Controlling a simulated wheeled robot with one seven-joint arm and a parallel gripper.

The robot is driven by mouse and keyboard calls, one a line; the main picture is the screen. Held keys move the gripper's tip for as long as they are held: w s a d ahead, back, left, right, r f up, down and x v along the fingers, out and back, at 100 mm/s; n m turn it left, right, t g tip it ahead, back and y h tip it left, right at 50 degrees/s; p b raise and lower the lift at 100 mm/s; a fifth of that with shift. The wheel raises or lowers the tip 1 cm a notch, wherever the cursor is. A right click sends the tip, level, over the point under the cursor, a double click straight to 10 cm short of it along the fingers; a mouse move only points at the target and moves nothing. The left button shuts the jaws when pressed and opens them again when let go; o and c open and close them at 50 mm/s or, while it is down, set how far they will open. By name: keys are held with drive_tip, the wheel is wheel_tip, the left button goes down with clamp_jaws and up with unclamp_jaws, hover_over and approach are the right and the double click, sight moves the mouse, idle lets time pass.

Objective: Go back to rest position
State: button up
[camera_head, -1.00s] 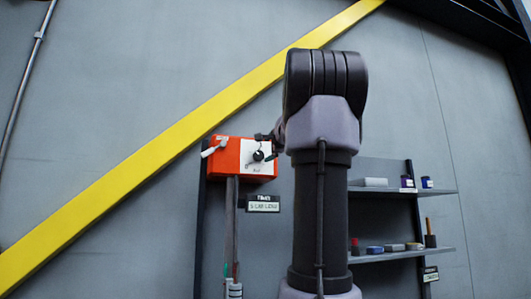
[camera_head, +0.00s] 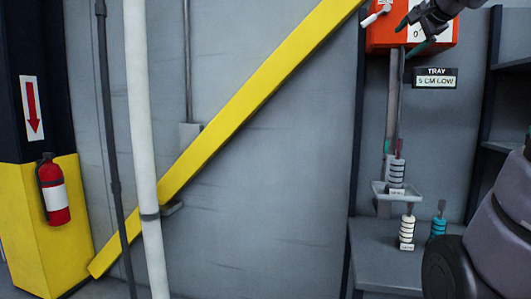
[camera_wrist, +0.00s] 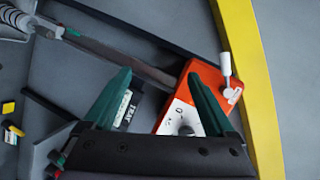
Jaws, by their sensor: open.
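My gripper (camera_head: 410,35) is at the top right of the head view, close in front of an orange valve actuator box (camera_head: 380,38). In the wrist view my gripper (camera_wrist: 160,74) has its two green fingers spread wide with nothing between them. There the orange box (camera_wrist: 203,82) lies just beyond the fingers. Its white panel with a round dark knob (camera_wrist: 186,130) is partly hidden by the right finger and gripper body. A white lever (camera_wrist: 226,64) sticks out of the box. Whether the fingers touch the box cannot be told.
A tray sign (camera_head: 436,78) hangs below the box. A small tray (camera_head: 380,190) and striped cylinders (camera_head: 407,232) stand beneath it near a grey bench (camera_head: 385,262). A white pipe (camera_head: 143,120), yellow beam (camera_head: 240,88) and fire extinguisher (camera_head: 54,190) are left.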

drive_tip(key=s+a+f+n+g, duration=0.2)
drive_tip(key=s+a+f, duration=0.3)
drive_tip(key=f, duration=0.4)
drive_tip(key=s+a+f+n+g+y, duration=0.1)
drive_tip(key=s+a+f+n+g, duration=0.2)
drive_tip(key=s+a+f+n, duration=0.2)
drive_tip(key=s+a+f+n+g, duration=0.2)
drive_tip(key=s+a+f, duration=0.4)
drive_tip(key=s+f, duration=0.3)
wheel_tip(320, 180, down, 4)
drive_tip(key=shift+s+r+n+g+y, duration=0.2)
drive_tip(key=shift+s+n+g+y, duration=0.2)
drive_tip(key=shift+n, duration=0.4)
drive_tip(key=shift+d, duration=0.1)
